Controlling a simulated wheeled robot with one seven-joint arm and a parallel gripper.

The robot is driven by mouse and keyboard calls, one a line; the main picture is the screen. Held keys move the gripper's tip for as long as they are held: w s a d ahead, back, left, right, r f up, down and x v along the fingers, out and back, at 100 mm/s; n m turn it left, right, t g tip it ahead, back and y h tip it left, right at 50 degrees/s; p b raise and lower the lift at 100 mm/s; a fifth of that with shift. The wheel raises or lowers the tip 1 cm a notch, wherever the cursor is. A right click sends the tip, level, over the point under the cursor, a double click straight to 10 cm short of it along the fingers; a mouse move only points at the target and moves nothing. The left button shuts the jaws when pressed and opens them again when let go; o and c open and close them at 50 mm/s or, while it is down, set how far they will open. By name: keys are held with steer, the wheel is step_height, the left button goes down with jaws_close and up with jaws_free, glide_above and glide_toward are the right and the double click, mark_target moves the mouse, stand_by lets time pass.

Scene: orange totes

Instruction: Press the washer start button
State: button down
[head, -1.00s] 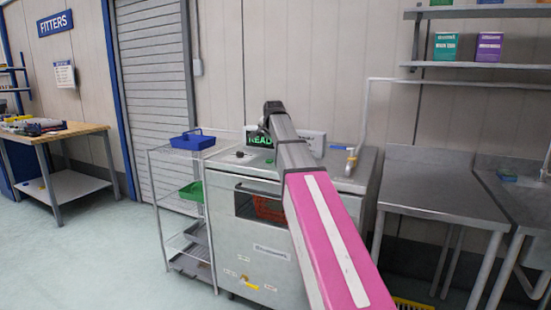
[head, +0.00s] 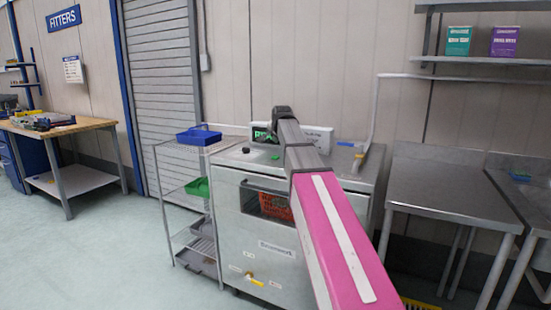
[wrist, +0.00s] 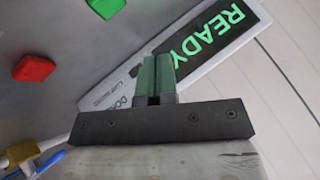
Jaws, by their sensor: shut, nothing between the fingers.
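The washer (head: 228,215) is a steel cabinet with a dark window in its front. A green button (wrist: 106,5) is partly cut off at the top edge of the wrist view; a green button also shows on the washer top in the head view (head: 274,156). A red button (wrist: 34,68) lies left of it in the wrist view. A display (wrist: 212,33) reads READY in green. My gripper (wrist: 156,60) is shut and empty, its fingertips overlapping the display panel's edge in the wrist view, apart from both buttons. In the head view my arm largely hides the display.
A wire cart (head: 185,205) with a blue bin (head: 197,138) and a green bin (head: 197,187) stands left of the washer. A steel table (head: 445,190) stands right. A pipe (head: 372,125) rises behind the washer's right side. The floor at left is clear.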

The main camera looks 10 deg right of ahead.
steer(key=shift+f, duration=2.35)
steer(key=shift+f, duration=0.15)
steer(key=shift+f, duration=0.25)
steer(key=shift+f, duration=0.45)
stand_by(1.0)
steer(key=shift+r, duration=0.9)
steer(key=shift+r, duration=2.5)
